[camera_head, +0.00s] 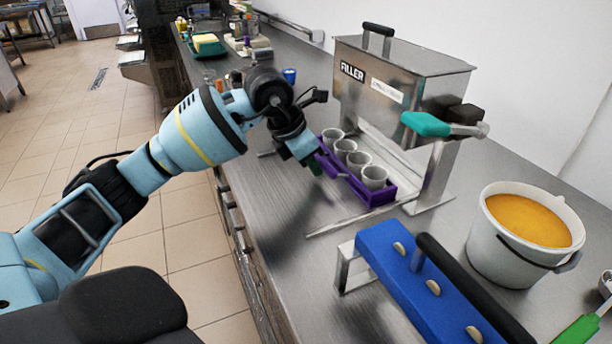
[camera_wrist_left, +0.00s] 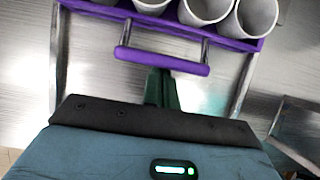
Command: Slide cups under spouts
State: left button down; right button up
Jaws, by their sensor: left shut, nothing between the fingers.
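A purple tray (camera_head: 377,197) holds a row of several grey cups (camera_head: 374,177) at the front of the steel filler (camera_head: 400,85). Spouts under the filler's hopper are not clearly visible. My left gripper (camera_head: 315,166) is low over the counter at the tray's near left side. In the left wrist view, the tray's purple handle bar (camera_wrist_left: 160,61) crosses just ahead of the dark green fingers (camera_wrist_left: 161,88), and the cups (camera_wrist_left: 205,9) stand beyond it. The fingers are shut and empty. I cannot tell whether they touch the bar. My right gripper is out of view.
A blue rack (camera_head: 395,270) with a black handle stands on the counter in front. A white bucket of orange mix (camera_head: 522,235) is at the right. The filler has a teal-handled lever (camera_head: 430,125). Bare steel counter (camera_head: 290,215) lies left of the tray.

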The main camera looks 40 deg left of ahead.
aim_at(341, 166)
pick_arm(q)
jog(key=shift+w+d+p, duration=0.15)
jog(key=shift+w+d, duration=0.35)
jog(key=shift+w, duration=0.4)
jog(key=shift+w+d+p, duration=0.2)
jog(key=shift+w+d, duration=0.25)
jog(key=shift+w, duration=0.5)
jog(key=shift+w+d+p, duration=0.15)
jog(key=shift+w+d, duration=0.35)
jog(key=shift+w, duration=0.4)
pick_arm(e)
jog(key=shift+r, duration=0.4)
pick_arm(q)
jog(key=shift+s+a, duration=0.2)
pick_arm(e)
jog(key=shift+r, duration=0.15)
pick_arm(q)
jog(key=shift+s+a+p, duration=0.1)
jog(key=shift+s+p, duration=0.2)
jog(key=shift+s, duration=0.05)
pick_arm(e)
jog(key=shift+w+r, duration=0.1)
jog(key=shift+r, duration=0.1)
pick_arm(q)
jog(key=shift+r, duration=0.1)
